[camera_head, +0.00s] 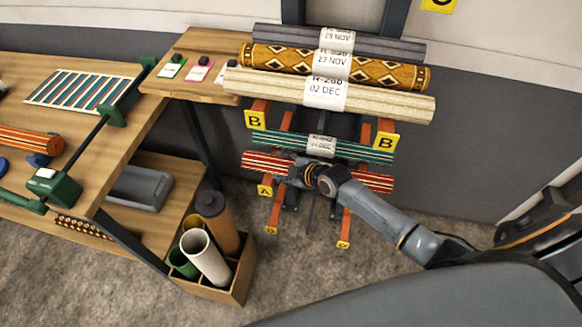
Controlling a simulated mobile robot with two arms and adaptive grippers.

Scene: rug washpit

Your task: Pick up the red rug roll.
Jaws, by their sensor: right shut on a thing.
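The red rug roll (374,182), striped with cream, lies level across the lower arms of the rack, just below a green roll. My right gripper (302,172) is shut on the red roll near its middle and hides that part of it. Both ends of the roll show, one on each side of the gripper. I cannot tell whether the roll touches the rack arms. My left gripper is not in view.
Above on the rack are a green striped roll (372,150), a cream roll (400,104), a gold diamond-patterned roll (405,77) and a grey roll (400,46). A wooden crate of tubes (242,275) stands on the floor left of the rack, beside a workbench (110,160).

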